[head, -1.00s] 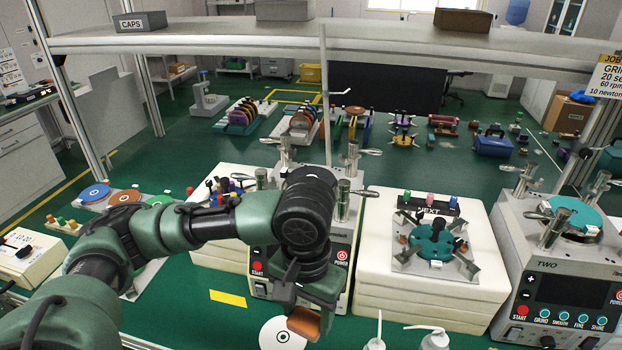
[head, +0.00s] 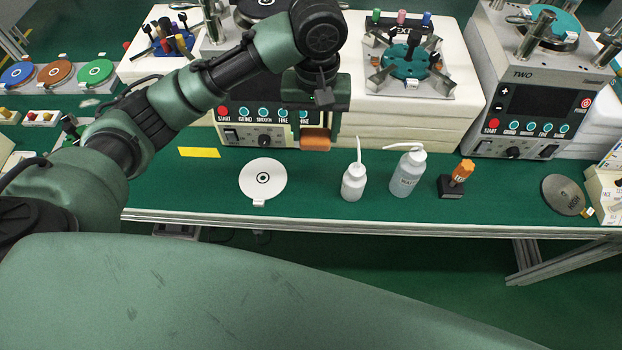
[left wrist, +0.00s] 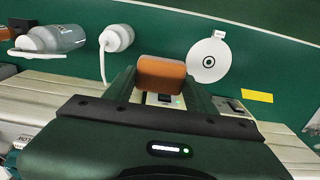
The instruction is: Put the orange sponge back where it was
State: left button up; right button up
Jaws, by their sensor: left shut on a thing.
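The orange sponge (head: 315,138) is a small orange-brown block held in front of the left machine's control panel, above the green bench. My left gripper (head: 316,128) points down and is shut on it. In the left wrist view the sponge (left wrist: 161,73) sits between the two fingers (left wrist: 160,85), with green bench mat beyond it. A flat yellow card (head: 199,152) lies on the mat to the left of the sponge. My right gripper is not in view.
A white disc (head: 262,180), a small white bottle (head: 353,183), a larger bottle (head: 407,175) and an orange item in a black base (head: 461,172) stand along the front of the bench. A grey disc (head: 562,195) lies farther right. Bare mat lies around the yellow card.

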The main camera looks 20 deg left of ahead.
pick_arm(q)
notch_tip(320, 180, down, 12)
jog(key=shift+s+f, duration=0.1)
jog(key=shift+f, duration=0.15)
notch_tip(320, 180, down, 5)
jog(key=shift+r, duration=0.1)
jog(key=shift+f, duration=0.2)
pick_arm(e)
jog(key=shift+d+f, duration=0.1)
pick_arm(q)
jog(key=shift+f, duration=0.1)
jog(key=o, duration=1.1)
jog(key=shift+o, duration=1.1)
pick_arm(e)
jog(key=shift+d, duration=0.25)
